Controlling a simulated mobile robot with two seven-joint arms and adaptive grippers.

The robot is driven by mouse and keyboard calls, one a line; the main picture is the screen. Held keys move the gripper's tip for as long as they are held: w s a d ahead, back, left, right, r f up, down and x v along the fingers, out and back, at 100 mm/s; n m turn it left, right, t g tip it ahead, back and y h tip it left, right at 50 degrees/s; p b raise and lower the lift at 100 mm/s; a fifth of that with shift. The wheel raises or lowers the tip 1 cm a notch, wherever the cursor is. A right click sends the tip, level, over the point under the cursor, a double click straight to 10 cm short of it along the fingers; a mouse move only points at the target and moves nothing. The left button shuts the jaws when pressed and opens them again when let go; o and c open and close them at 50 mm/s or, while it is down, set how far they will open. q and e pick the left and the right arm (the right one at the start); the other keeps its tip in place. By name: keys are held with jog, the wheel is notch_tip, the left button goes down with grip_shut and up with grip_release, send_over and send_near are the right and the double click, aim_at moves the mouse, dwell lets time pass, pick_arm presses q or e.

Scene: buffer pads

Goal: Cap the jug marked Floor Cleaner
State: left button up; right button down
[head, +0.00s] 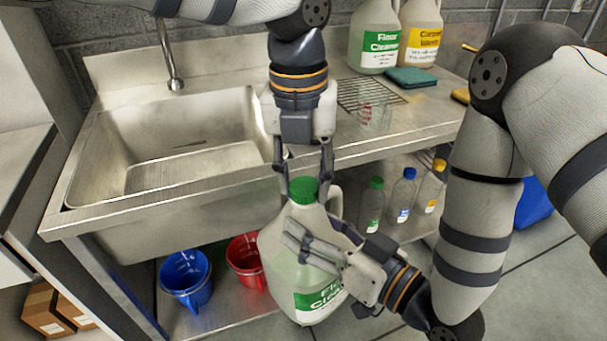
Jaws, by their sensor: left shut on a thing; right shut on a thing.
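The large jug (285,250) is translucent pale green with a green label reading "Floor Clea…", partly hidden by my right arm. It is upright in front of the sink counter; I cannot tell whether its base rests on anything. A green cap (304,190) sits at the jug's mouth; whether it is seated or threaded cannot be seen. My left gripper (304,180) points down from above, shut on the green cap with a finger on each side. My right gripper (313,238) reaches in from the lower right, shut on the jug's upper body.
Another Floor Cleaner jug (374,38) and a yellow-labelled jug (419,36) stand at the counter's back. Near them are a wire rack (365,92) and teal sponge (411,78). Small capped bottles (402,195) stand below the counter. Blue (186,278) and red (245,258) pails sit left.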

pick_arm(q)
jog(key=m, duration=0.5)
jog(key=shift+r+m, duration=0.1)
jog(key=shift+m, duration=0.3)
jog(key=m, duration=0.3)
jog(key=shift+w, duration=0.1)
jog(key=o, duration=0.7)
jog(key=shift+a+r, duration=0.1)
jog(key=shift+r, duration=2.15)
jog(key=shift+c, duration=0.5)
